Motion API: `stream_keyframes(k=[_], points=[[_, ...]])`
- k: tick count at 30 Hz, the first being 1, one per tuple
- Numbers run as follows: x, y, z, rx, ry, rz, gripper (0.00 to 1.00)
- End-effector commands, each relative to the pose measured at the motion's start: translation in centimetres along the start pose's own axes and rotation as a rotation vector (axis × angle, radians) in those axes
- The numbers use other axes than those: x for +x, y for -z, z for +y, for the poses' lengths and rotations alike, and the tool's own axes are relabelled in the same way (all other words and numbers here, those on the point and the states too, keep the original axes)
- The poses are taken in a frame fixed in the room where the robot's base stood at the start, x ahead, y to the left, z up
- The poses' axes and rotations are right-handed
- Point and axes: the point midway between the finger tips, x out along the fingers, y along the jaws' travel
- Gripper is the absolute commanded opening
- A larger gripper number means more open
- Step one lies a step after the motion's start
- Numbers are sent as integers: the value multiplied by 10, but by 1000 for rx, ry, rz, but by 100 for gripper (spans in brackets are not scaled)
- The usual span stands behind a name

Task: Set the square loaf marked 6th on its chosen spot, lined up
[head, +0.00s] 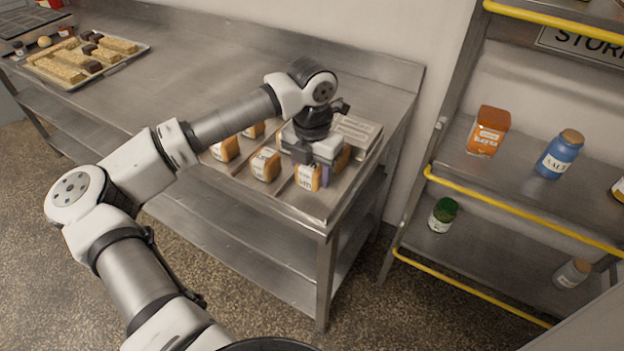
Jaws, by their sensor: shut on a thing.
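Several small orange-brown square loaves with white labels stand in rows near the right end of the steel table (205,60). One is at the front left (225,149), one in the front middle (265,165), and one behind them (254,130). My gripper (314,166) points down at the right end of the rows and is shut on a labelled loaf (308,178). Its grey body covers part of this loaf and of those behind it. The label is too small to read surely, and I cannot tell whether the loaf touches the surface.
Pale boxes or tins (357,134) stand close behind my gripper. A baking tray (66,83) of pastries lies at the far left. A rack (480,180) with yellow rails, jars and a carton stands at right. The middle of the table is clear.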

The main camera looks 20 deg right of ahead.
Motion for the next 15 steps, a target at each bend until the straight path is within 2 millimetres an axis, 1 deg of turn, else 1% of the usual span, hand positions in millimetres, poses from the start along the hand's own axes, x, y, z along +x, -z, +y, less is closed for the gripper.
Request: stream_keyframes(k=[7,10,15], points=[[34,1,-1,0,3,1,27],[40,0,0,1,1,0,27],[40,0,0,1,0,0,27]])
